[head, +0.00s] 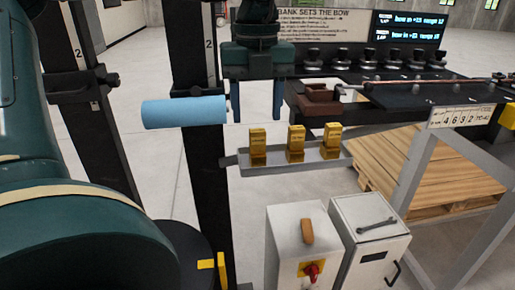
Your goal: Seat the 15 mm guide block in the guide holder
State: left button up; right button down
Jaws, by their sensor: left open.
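Three brass-yellow blocks stand upright in a row on a narrow grey shelf (292,163): a left block (258,146), a middle block (296,144) and a right block (331,142). Their labels are too small to read, so I cannot tell which is the 15 mm guide block. My left gripper (257,112) points down above the left block, its two blue fingers apart, with nothing visible between them. A brown-red fixture (320,99) on the bench edge may be the guide holder; I cannot tell. My right gripper is out of view.
A blue cylinder (184,112) sticks out left from a black post (205,165) near the gripper. A thin copper tube (430,82) runs along the black bench, with several dark knobs behind. Grey cabinets (296,240) and a wooden pallet (410,165) are below.

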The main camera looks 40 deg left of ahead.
aim_at(257, 130)
pick_arm(q)
jog(key=f, duration=0.4)
jog(key=f+p, duration=0.1)
jog(key=f, duration=0.2)
jog(key=shift+w+a+f, duration=0.1)
jog(key=shift+w+a, duration=0.05)
jog(key=shift+w, duration=0.1)
jog(key=shift+c, duration=0.3)
grip_shut()
